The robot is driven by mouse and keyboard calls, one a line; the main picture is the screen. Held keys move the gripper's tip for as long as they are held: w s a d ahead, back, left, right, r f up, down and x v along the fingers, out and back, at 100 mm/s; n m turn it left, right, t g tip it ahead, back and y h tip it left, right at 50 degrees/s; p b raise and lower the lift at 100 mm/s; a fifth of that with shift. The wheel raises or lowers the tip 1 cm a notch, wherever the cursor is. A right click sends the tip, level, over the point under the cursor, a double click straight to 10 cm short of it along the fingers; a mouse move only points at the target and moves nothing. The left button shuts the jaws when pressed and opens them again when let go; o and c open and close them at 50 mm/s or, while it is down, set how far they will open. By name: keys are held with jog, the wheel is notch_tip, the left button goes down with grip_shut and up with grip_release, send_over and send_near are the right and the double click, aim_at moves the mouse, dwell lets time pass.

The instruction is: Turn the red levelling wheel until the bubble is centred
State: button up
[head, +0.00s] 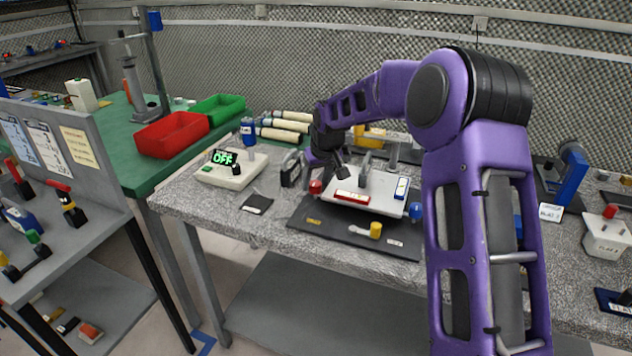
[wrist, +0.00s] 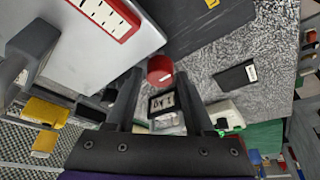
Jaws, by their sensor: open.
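The red wheel (head: 316,187) is at the left corner of a white levelling plate (head: 385,190). In the wrist view the red wheel (wrist: 160,68) shows between the fingertips of my gripper (wrist: 160,82). My gripper (head: 327,172) is open, pointing down by the wheel; I cannot tell whether either finger touches it. A red-framed level vial (head: 352,197) lies on the plate. Its white marked face (wrist: 108,14) shows partly in the wrist view, and I cannot make out the bubble. A blue wheel (head: 415,210) and a yellow wheel (head: 376,229) are at other parts of the plate's edge.
The plate is over a dark mat (head: 312,222) on a speckled stone table. A dark device (head: 291,168) stands close to my gripper. Red and green bins are farther left.

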jog(key=shift+c, duration=0.3)
grip_shut()
jog(key=shift+n, duration=0.3)
jog(key=n+g+y+p, duration=0.1)
jog(key=n+p, duration=0.2)
jog(key=shift+d+r, duration=0.1)
jog(key=shift+r, duration=0.05)
jog(key=n+g+p, duration=0.1)
jog(key=n, duration=0.2)
jog(key=n+g+y+p, duration=0.1)
jog(key=n+p, duration=0.1)
jog(key=n, duration=0.1)
jog(key=shift+w+n+y, duration=0.2)
jog(key=shift+n+y, duration=0.1)
jog(key=n, duration=0.2)
jog(key=n+g+p, duration=0.1)
jog(key=n, duration=0.1)
jog(key=shift+w+n+g, duration=0.15)
jog(key=shift+n+g, duration=0.15)
jog(key=n+g, duration=0.1)
jog(key=n, duration=0.4)
jog(key=shift+w+f+g+p, duration=0.1)
jog(key=shift+f+g+p, duration=0.1)
jog(key=shift+g+p, duration=0.2)
jog(key=shift+h, duration=0.4)
